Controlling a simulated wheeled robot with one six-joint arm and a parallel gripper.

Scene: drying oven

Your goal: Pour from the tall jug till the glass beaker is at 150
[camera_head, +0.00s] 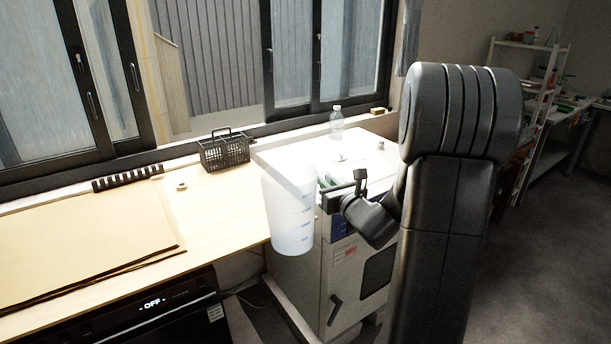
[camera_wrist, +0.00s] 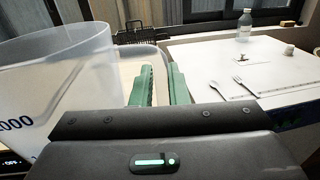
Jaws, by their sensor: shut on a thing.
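The tall jug (camera_head: 289,218) is translucent white with blue markings. It hangs in the air, roughly upright, in front of the drying oven's near left corner. My gripper (camera_head: 326,184) is at the jug's right side, shut on its handle. In the wrist view, the green fingers (camera_wrist: 161,72) close around the handle, and the jug (camera_wrist: 70,75) fills the left side with part of a number showing. I cannot make out the liquid level. I do not see the glass beaker in either view; the jug or my arm may hide it.
A black basket (camera_head: 224,152) and a black rack (camera_head: 128,178) stand along the wooden counter (camera_head: 215,215). Brown sheets (camera_head: 80,245) lie at left. Windows line the back.

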